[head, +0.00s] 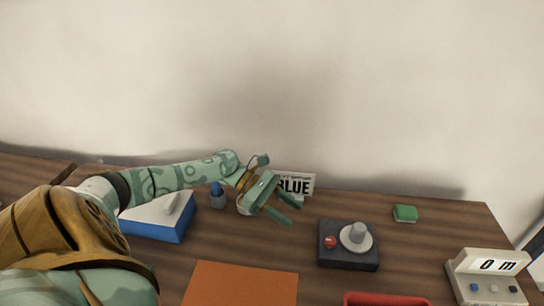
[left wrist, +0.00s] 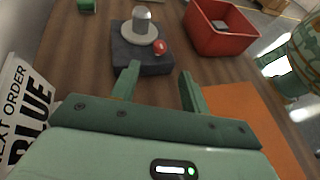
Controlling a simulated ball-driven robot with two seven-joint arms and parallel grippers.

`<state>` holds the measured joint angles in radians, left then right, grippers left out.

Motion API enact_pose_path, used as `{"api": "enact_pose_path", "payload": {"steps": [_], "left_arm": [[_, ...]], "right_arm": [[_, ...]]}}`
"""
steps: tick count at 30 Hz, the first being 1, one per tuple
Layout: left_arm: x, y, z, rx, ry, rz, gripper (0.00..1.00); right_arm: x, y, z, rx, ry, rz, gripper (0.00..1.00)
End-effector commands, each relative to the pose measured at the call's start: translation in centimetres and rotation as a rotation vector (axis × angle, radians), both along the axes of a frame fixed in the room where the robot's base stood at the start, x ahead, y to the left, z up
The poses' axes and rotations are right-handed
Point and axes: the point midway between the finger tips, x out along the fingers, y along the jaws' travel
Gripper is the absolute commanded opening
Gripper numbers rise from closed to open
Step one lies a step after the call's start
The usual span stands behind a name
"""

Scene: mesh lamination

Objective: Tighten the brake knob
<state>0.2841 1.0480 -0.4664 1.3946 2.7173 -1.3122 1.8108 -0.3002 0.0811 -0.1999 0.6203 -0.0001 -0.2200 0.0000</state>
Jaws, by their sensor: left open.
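A dark square block (head: 335,260) sits on the table right of centre in the head view. It bears a pale round disc with a grey upright post (head: 357,232) and a small red knob (head: 330,242) at its left. The red knob also shows in the left wrist view (left wrist: 160,47), on the block's near side. My left gripper (head: 287,211) is open and empty, left of the block and apart from it. In the left wrist view its two green fingers (left wrist: 158,88) point toward the block. My right gripper is not identifiable in either view.
A BLUE sign (head: 295,186) stands behind my left gripper. A blue-and-white box (head: 163,228) and a blue-capped bottle (head: 217,195) are left. An orange sheet (head: 240,285), a red bin (left wrist: 222,38), a green block (head: 405,213) and a display unit (head: 490,278) surround the dark block.

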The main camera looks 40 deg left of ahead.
Motion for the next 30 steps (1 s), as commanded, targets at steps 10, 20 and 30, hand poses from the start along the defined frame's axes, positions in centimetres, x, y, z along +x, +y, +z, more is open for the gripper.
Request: {"api": "enact_pose_path", "payload": {"steps": [10,20,30], "left_arm": [[-1.5,4.5,2.0,0.000,0.001,0.000,0.46],[-1.5,4.7,2.0,-0.001,0.000,-0.001,0.46],[-1.5,4.7,2.7,-0.001,-0.003,0.000,0.46]], "right_arm": [[0.0,0.0,0.2,0.000,-0.001,0.000,0.74],[0.1,0.1,0.2,0.002,-0.002,-0.001,0.74],[0.2,0.2,0.8,0.003,-0.004,-0.001,0.74]]}}
